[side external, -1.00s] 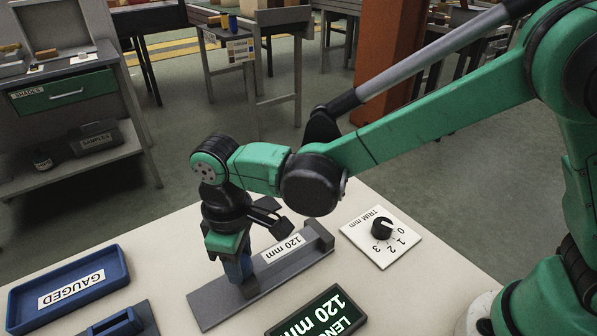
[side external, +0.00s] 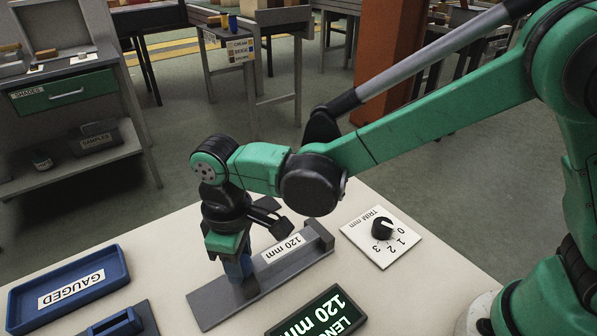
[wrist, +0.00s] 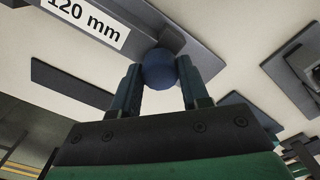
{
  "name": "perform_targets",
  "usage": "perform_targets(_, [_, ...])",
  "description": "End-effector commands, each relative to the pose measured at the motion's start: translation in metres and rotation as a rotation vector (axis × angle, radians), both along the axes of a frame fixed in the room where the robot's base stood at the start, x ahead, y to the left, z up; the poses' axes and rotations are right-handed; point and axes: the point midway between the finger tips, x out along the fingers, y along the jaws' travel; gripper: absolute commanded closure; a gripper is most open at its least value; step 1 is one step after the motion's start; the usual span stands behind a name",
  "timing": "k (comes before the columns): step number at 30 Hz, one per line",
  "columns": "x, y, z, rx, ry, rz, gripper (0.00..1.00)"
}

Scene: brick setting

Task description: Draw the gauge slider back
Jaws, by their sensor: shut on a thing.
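The gauge (side external: 210,302) is a grey bar lying on the pale table, with a raised end block at its right and a label reading 120 mm. My gripper (side external: 238,270) points down over the middle of the gauge. It is shut on the blue slider knob (wrist: 159,70), which shows as a round blue end between the two fingers in the wrist view. In the side view the fingers and wrist hide most of the slider. The label (wrist: 90,20) also shows in the wrist view.
A length display (side external: 318,315) reading 120 mm stands in front of the gauge. A trim dial (side external: 382,228) sits to the right. A blue tray marked GAUGED (side external: 112,258) and a dark holder (side external: 125,325) lie to the left. Bare table lies between them.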

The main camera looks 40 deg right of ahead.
Motion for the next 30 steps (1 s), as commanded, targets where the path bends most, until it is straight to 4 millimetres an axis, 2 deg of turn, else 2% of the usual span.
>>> perform_targets(12, [0.000, 0.001, 0.000, 0.001, 0.001, 0.001, 1.00])
perform_targets(21, [0.000, 0.034, 0.000, -0.001, 0.001, 0.002, 1.00])
perform_targets(28, [0.000, 0.036, 0.000, 0.006, -0.001, 0.002, 1.00])
perform_targets(29, [0.000, 0.036, 0.000, 0.006, -0.001, 0.003, 0.57])
perform_targets(30, [0.000, 0.037, 0.000, 0.007, -0.001, 0.003, 0.46])
